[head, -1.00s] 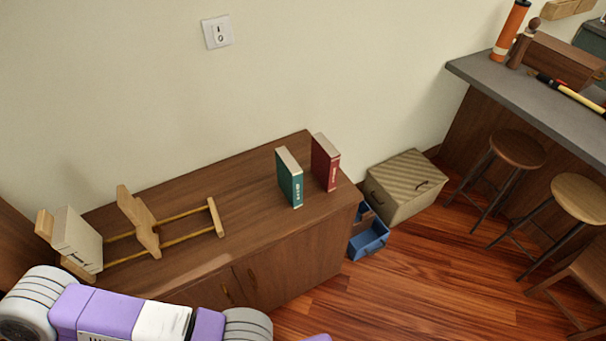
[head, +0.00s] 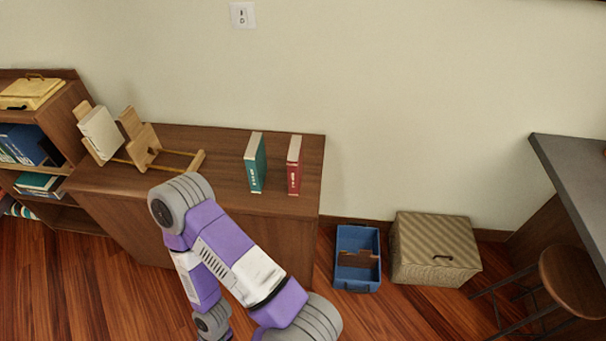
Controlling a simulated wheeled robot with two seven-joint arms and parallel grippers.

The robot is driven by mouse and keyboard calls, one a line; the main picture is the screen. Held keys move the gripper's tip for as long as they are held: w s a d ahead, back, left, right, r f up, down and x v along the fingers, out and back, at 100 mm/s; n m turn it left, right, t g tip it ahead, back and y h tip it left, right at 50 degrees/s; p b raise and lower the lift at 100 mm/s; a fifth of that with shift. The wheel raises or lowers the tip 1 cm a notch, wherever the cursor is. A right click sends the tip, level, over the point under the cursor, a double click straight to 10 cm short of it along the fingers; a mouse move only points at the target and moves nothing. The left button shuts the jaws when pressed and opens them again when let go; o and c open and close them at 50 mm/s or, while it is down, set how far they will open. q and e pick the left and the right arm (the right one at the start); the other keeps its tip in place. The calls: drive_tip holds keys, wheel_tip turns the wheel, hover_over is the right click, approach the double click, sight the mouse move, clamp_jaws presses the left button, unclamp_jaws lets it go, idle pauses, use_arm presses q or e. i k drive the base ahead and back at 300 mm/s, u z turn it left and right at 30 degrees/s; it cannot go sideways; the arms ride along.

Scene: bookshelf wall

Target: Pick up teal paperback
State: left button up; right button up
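The teal paperback (head: 256,163) stands upright on the wooden cabinet top (head: 225,149), its spine toward me. A red book (head: 294,165) stands upright just to its right, with a gap between them. One of my arms, purple, white and grey, crosses the lower middle of the head view in front of the cabinet. Its gripper is out of the picture, and my other gripper is not in view either. Nothing of mine touches the teal paperback.
A wooden book rack (head: 143,142) holding a cream book (head: 100,133) is left on the cabinet. A bookshelf (head: 62,104) stands further left. A blue crate (head: 344,240) and a woven box (head: 432,233) sit on the floor, right of the cabinet. A stool (head: 572,280) and grey counter (head: 562,150) are far right.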

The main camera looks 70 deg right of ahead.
sight(255, 158)
drive_tip(key=u, duration=0.1)
drive_tip(key=k, duration=0.45)
drive_tip(key=z, duration=2.55)
